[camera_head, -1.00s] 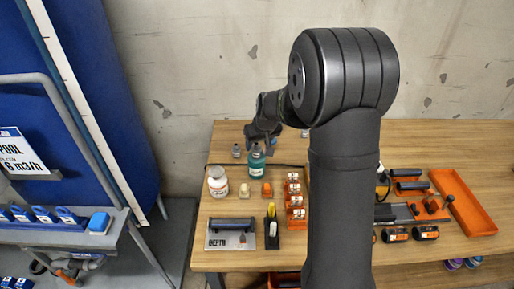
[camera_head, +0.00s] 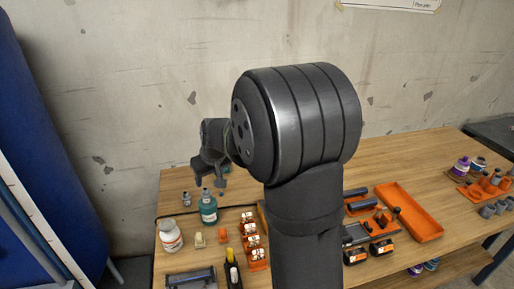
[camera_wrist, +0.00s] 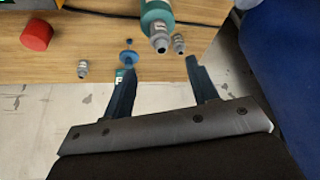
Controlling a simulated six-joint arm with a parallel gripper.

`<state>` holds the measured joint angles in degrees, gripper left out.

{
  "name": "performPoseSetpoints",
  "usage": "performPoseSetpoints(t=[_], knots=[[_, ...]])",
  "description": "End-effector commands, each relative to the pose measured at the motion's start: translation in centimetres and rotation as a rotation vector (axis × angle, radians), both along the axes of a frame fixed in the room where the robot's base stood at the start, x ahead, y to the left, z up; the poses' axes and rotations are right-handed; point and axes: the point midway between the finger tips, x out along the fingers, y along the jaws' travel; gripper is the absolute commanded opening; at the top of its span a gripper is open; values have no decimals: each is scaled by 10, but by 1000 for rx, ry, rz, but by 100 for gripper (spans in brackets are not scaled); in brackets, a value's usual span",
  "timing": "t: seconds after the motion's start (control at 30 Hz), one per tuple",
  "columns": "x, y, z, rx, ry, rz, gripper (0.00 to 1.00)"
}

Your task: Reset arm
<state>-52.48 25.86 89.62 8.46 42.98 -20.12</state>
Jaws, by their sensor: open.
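My gripper (camera_wrist: 165,92) is open in the wrist view, with nothing between its two dark fingers. In the head view my gripper (camera_head: 210,180) is above the back left of the wooden table (camera_head: 176,184). A teal bottle (camera_head: 208,207) stands on the table just below and in front of it; the same bottle shows at the top of the wrist view (camera_wrist: 156,20), beyond the fingertips. A small grey bottle (camera_head: 186,199) stands left of the teal one. My arm hides the middle of the table.
A white bottle (camera_head: 170,235) stands at the table's left edge. Orange holders (camera_head: 252,240) with several fittings stand in front. An orange tray (camera_head: 409,212) lies at right. A red cylinder (camera_wrist: 37,35) shows in the wrist view. The blue panel (camera_head: 40,150) is at far left.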

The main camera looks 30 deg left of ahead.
Motion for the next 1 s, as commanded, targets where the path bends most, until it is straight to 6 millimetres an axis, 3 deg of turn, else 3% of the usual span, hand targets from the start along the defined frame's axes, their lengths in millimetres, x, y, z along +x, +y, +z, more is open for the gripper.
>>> performPoseSetpoints(t=[0.77,1.0], knots=[[17,42,-112,-1,2,-1,54],[17,42,-88,1,-1,1,54]])
